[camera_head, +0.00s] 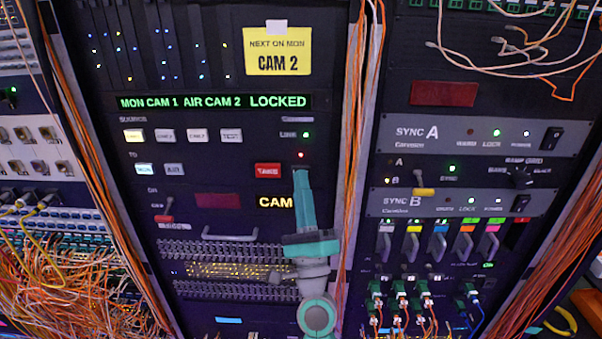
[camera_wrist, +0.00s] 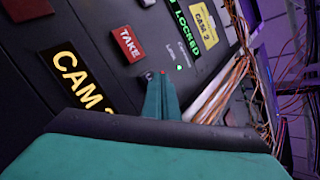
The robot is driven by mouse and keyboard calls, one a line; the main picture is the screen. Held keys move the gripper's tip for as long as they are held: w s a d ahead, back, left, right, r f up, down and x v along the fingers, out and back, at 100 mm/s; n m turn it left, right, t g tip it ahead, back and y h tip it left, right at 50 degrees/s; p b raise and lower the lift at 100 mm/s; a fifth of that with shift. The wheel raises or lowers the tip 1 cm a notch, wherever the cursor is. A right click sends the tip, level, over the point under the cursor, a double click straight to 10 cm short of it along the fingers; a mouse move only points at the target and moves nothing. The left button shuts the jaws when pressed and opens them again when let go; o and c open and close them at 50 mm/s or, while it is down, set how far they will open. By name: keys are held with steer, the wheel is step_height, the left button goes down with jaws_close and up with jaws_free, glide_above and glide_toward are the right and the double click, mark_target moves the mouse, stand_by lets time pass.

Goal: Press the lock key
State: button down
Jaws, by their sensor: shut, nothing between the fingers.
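My gripper (camera_head: 301,174) is shut and empty, its fingertips at the panel just right of the red TAKE key (camera_head: 268,170) and below a small red light (camera_head: 300,154). In the wrist view the closed fingers (camera_wrist: 162,80) point at the panel beside the TAKE key (camera_wrist: 127,44). No key labelled lock can be read; whatever lies under the fingertips is hidden, and I cannot tell whether they touch it. The display (camera_head: 212,102) reads "MON CAM 1 AIR CAM 2 LOCKED". A green light (camera_head: 306,134) is lit above the red one.
White source keys (camera_head: 197,135) and the MON and AIR keys (camera_head: 174,169) lie left of TAKE. A yellow CAM 2 note (camera_head: 277,51) is above. Orange cables (camera_head: 352,130) run down the right of this rack, with the SYNC A unit (camera_head: 470,133) beyond.

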steer(key=shift+s, duration=0.6)
steer(key=shift+s, duration=0.1)
steer(key=shift+s+a, duration=0.1)
steer(key=shift+s, duration=2.8)
steer(key=s+f+n+g+h, duration=0.3)
steer(key=s+f, duration=0.3)
steer(key=f, duration=0.7)
steer(key=s+f+n+g+h, duration=0.25)
steer(key=s+f, duration=0.25)
steer(key=f, duration=0.8)
steer(key=s+f+n+g, duration=0.2)
steer(key=s+f+n, duration=0.2)
steer(key=s, duration=0.4)
steer(key=s+f+n+g, duration=0.1)
steer(key=s+f+n, duration=0.3)
steer(key=s+n, duration=0.3)
steer(key=s+f+n+g, duration=0.2)
steer(key=s+f+n, duration=0.2)
steer(key=s, duration=0.7)
steer(key=shift+s+f+n+g+y, duration=0.15)
steer(key=shift+f+n+g+y, duration=0.2)
steer(key=shift+n, duration=0.3)
